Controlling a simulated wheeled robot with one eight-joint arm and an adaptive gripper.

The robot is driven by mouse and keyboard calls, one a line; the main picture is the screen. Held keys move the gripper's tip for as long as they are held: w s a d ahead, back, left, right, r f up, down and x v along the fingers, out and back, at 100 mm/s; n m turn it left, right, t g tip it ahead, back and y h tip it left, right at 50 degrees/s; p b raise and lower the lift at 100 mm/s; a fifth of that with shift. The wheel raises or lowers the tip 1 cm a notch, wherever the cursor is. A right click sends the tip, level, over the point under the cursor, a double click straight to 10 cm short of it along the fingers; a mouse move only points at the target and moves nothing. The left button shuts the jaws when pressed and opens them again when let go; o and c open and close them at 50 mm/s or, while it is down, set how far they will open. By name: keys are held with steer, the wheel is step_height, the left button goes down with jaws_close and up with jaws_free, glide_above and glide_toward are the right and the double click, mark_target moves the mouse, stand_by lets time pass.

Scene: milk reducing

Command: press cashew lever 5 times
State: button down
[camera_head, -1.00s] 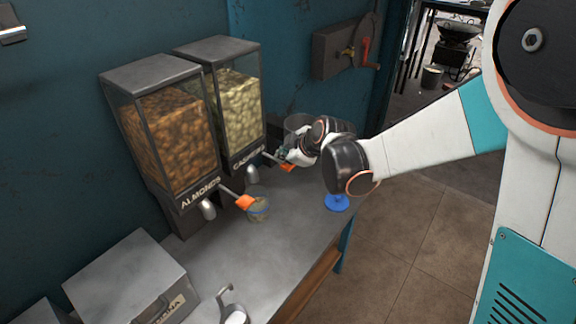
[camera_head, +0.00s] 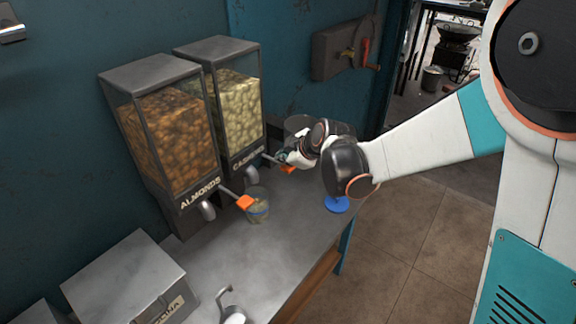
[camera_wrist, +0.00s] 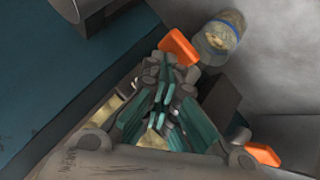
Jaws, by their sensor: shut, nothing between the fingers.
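The cashew dispenser (camera_head: 240,110) stands against the wall with pale nuts behind its clear front. Its lever's orange end (camera_head: 288,170) sticks out to the right, low down. My gripper (camera_head: 291,158) is shut and empty, just above this end; contact is not clear. In the wrist view my gripper's teal fingers (camera_wrist: 165,85) are together, with one orange lever end (camera_wrist: 178,47) just past the tips and another (camera_wrist: 263,154) at lower right. I cannot surely tell which of these is the cashew one.
The almond dispenser (camera_head: 165,130) is to the left, with its orange lever end (camera_head: 246,202) beside a blue-banded jar (camera_head: 258,213). A clear container (camera_head: 297,124) stands behind my gripper. A blue round object (camera_head: 337,204) sits near the counter's (camera_head: 240,260) edge. The counter's middle is clear.

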steer(key=shift+f+b, duration=0.7)
steer(key=shift+f, duration=0.25)
stand_by(0.7)
steer(key=shift+r, duration=0.1)
steer(key=shift+r+p, duration=1.2)
steer(key=shift+r, duration=0.4)
steer(key=shift+r+p, duration=1.75)
steer(key=shift+r, duration=0.75)
